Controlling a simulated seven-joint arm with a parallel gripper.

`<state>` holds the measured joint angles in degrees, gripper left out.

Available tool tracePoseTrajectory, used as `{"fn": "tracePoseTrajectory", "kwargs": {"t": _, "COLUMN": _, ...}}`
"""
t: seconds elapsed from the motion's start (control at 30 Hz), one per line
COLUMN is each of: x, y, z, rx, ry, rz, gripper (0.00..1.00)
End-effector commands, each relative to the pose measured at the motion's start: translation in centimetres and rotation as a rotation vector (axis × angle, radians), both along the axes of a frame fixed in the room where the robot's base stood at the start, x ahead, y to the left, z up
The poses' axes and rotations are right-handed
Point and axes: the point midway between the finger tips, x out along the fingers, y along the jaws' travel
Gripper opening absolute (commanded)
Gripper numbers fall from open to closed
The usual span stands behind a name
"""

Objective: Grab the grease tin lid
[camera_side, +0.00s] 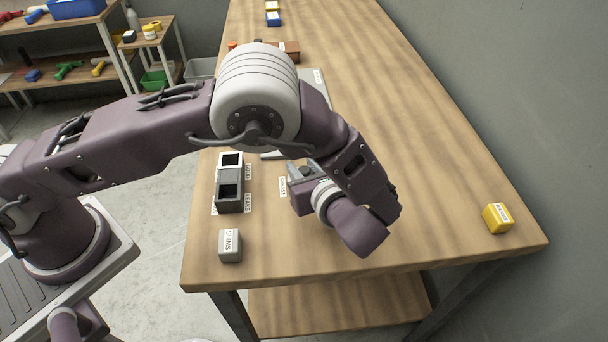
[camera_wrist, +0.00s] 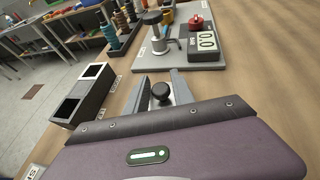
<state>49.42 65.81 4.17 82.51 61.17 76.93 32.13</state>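A dark round knob (camera_wrist: 161,91), which looks like the handle of the grease tin lid, sits between the two fingers of my gripper (camera_wrist: 160,86) in the wrist view. The fingers stand apart on either side of it. I cannot tell whether they touch it. In the side view my gripper (camera_side: 303,180) is low over the table, beside a label (camera_side: 283,187) that seems to read GREASE. The tin's body and the rim of the lid are mostly hidden by my wrist and fingers.
A dark two-compartment box (camera_side: 230,190) and a grey SHIMS block (camera_side: 230,245) stand to the left. A yellow block (camera_side: 497,218) is at the right edge.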

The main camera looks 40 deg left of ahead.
Motion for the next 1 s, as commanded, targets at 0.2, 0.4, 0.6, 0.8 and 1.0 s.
{"fn": "tracePoseTrajectory", "kwargs": {"t": 0.2, "x": 0.0, "y": 0.0, "z": 0.0, "rx": -0.001, "ry": 0.002, "rz": 0.0, "gripper": 0.0}}
{"fn": "tracePoseTrajectory", "kwargs": {"t": 0.4, "x": 0.0, "y": 0.0, "z": 0.0, "rx": -0.002, "ry": 0.001, "rz": 0.0, "gripper": 0.0}}
{"fn": "tracePoseTrajectory", "kwargs": {"t": 0.6, "x": 0.0, "y": -0.1, "z": 4.0, "rx": -0.004, "ry": -0.003, "rz": 0.001, "gripper": 0.0}}
{"fn": "tracePoseTrajectory", "kwargs": {"t": 0.8, "x": 0.0, "y": 0.0, "z": 8.6, "rx": -0.003, "ry": -0.002, "rz": 0.0, "gripper": 0.0}}
{"fn": "tracePoseTrajectory", "kwargs": {"t": 1.0, "x": 0.0, "y": -0.1, "z": 12.1, "rx": -0.005, "ry": -0.002, "rz": 0.001, "gripper": 0.0}}
